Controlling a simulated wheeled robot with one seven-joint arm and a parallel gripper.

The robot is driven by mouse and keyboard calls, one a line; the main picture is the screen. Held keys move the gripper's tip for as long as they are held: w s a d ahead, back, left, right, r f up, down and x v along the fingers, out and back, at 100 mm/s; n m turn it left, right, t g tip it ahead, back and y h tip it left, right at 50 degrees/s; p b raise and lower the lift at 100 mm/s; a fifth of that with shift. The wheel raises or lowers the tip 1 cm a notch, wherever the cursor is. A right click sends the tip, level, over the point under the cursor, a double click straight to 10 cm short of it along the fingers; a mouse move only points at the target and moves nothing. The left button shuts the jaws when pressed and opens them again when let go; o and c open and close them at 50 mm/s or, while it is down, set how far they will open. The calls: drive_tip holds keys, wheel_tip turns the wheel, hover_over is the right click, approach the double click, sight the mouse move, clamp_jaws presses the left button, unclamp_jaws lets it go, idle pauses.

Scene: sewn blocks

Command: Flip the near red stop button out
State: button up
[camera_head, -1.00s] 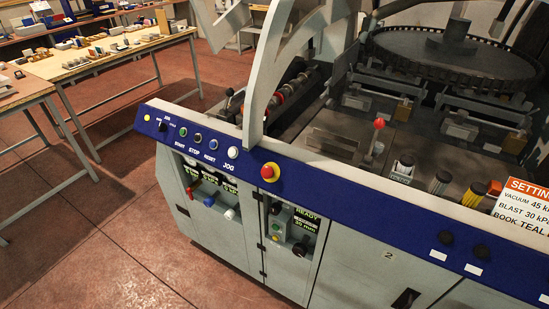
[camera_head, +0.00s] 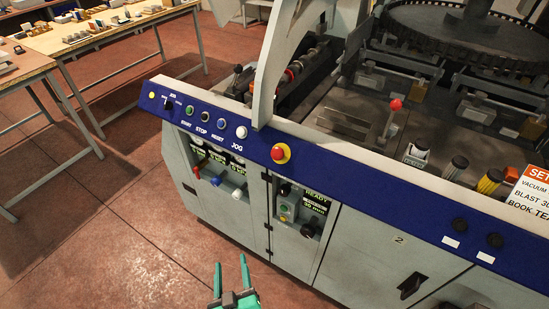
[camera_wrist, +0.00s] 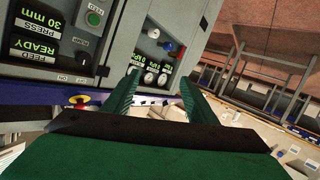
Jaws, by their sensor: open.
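The red stop button (camera_head: 280,153) is a red mushroom head on a yellow ring, on the blue front panel of the machine, right of the white JOG button.
A lever with a red knob (camera_head: 395,104) stands on the machine bed behind the panel. A pale curved guard arm (camera_head: 268,75) rises close behind the button. A recess with small controls (camera_head: 298,215) lies below it. Workbenches (camera_head: 95,40) stand at the left; the floor between is clear.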

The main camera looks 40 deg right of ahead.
drive_tip(key=w+d+r+m+g+h, duration=0.2)
drive_tip(key=w+d+r+m+h, duration=0.35)
drive_tip(key=w+d+r, duration=0.3)
drive_tip(key=m+g+h, duration=0.5)
drive_tip(key=m, duration=0.1)
approach(276, 154)
drive_tip(key=x, duration=0.8)
drive_tip(key=shift+w+d, duration=0.1)
drive_tip(key=shift+d, duration=0.25)
drive_tip(key=shift+c, duration=0.3)
clamp_jaws()
drive_tip(key=shift+a+r, duration=0.45)
drive_tip(key=shift+a, duration=0.1)
drive_tip(key=shift+c, duration=0.3)
unclamp_jaws()
drive_tip(key=shift+o, duration=0.6)
drive_tip(key=shift+d, duration=0.1)
